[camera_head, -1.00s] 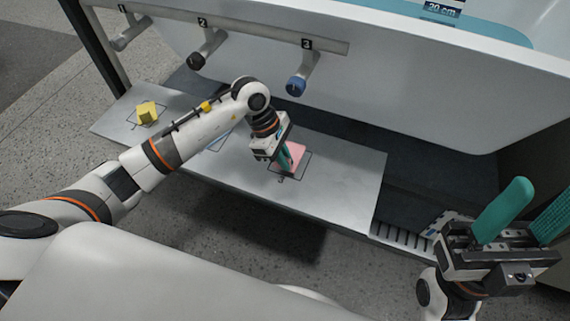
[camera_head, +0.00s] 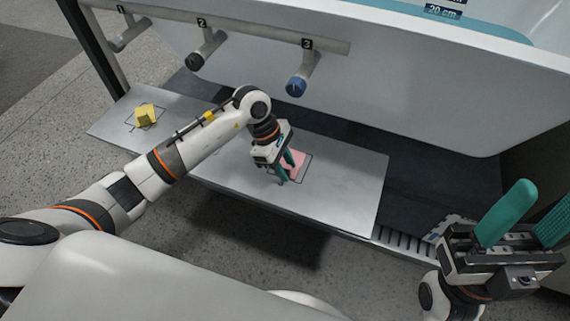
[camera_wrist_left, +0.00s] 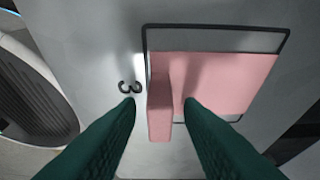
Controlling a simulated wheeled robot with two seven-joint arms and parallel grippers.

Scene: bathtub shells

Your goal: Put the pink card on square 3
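The pink card (camera_head: 297,162) lies flat on the metal board. A raised pink tab (camera_wrist_left: 160,105) stands on the card. My left gripper (camera_head: 290,170) is open, with its green fingers (camera_wrist_left: 160,103) on either side of the tab and a gap on each side. My right gripper (camera_head: 528,218) is open and empty at the lower right.
The metal board (camera_head: 345,190) is clear to the right of the card. A rail (camera_head: 245,36) with numbered knobs runs above, in front of the white tub (camera_head: 420,100).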

